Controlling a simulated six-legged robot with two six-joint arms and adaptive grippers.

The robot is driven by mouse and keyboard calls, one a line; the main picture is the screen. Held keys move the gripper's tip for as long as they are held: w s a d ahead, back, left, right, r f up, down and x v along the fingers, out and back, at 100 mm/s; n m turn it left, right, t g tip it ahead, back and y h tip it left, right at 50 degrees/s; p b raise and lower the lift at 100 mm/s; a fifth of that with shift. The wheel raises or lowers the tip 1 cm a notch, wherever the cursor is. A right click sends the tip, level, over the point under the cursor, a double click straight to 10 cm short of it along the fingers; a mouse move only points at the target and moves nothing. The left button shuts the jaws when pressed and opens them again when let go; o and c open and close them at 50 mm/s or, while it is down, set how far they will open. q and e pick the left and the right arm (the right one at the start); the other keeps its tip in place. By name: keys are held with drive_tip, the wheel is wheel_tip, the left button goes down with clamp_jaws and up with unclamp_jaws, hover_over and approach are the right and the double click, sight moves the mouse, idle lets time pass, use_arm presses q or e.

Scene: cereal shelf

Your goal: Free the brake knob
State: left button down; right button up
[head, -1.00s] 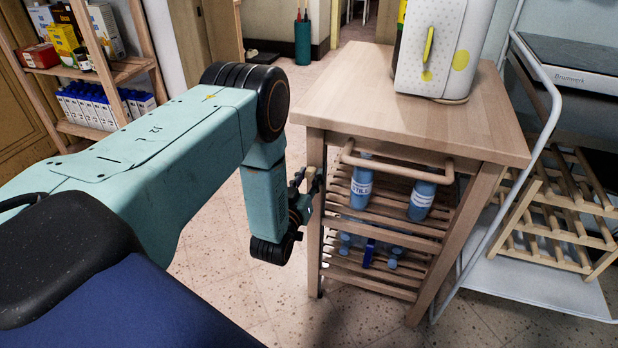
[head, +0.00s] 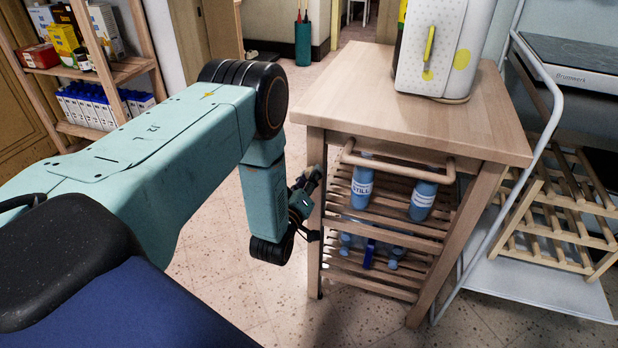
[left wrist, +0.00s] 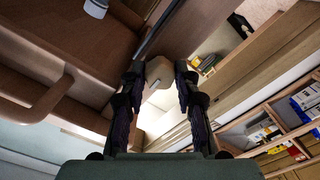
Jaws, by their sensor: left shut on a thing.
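The wooden trolley (head: 420,119) stands right of centre in the head view. A pale wooden knob (left wrist: 157,72) shows between the fingertips in the left wrist view, beside the trolley's wood. My left gripper (head: 313,207) is at the trolley's left front leg, shut on the knob. Its two fingers also show in the left wrist view (left wrist: 159,68), one on each side of the knob. In the head view the gripper hides most of the knob. My right gripper is in neither view.
A white appliance with yellow dots (head: 443,50) stands on the trolley top. Blue bottles (head: 362,188) lie on its slatted shelves. A white metal rack (head: 536,288) is close on the right. A stocked shelf (head: 122,70) is at the left. Floor is clear left of the trolley.

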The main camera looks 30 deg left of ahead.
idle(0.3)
use_arm(q)
drive_tip(key=c, duration=1)
unclamp_jaws()
drive_tip(key=v, duration=1.2)
drive_tip(key=shift+f, duration=0.1)
